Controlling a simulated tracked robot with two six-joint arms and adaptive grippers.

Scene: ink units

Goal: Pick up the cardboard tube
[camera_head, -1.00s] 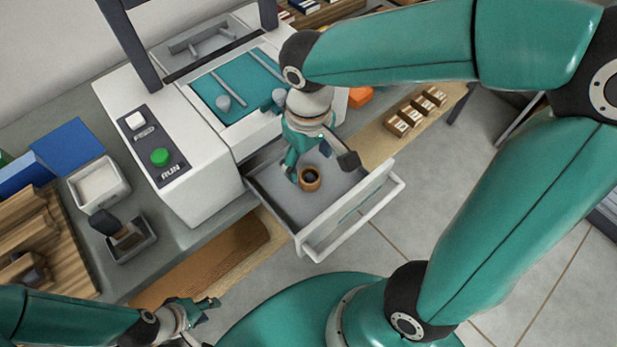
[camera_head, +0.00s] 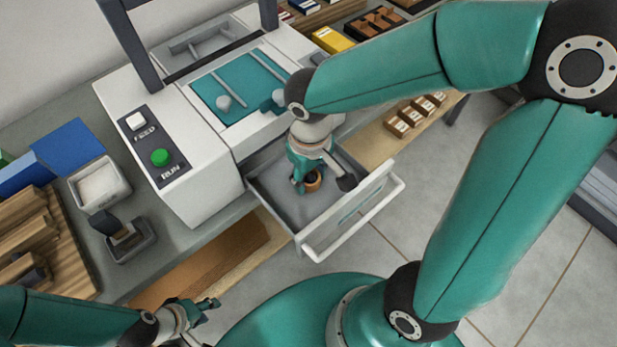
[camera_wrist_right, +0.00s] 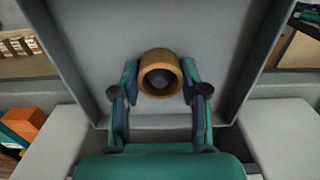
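The cardboard tube (camera_head: 313,180) is a short brown ring standing upright in the open drawer (camera_head: 279,205), open end up with a dark hollow. My right gripper (camera_wrist_right: 160,80) points down into the drawer, with one finger on each side of the tube (camera_wrist_right: 160,54). In the right wrist view both fingertips come up to the tube's sides with no clear gap; whether they press on it cannot be told. In the head view the right gripper partly hides the tube. My left gripper (camera_head: 192,312) is at the lower left, away from the drawer; its finger opening is unclear.
The drawer's front panel and handle (camera_head: 355,215) stand out from the white machine (camera_head: 200,185). Several small brown boxes (camera_head: 415,115) lie on a shelf to the right. Floor is clear beyond the drawer.

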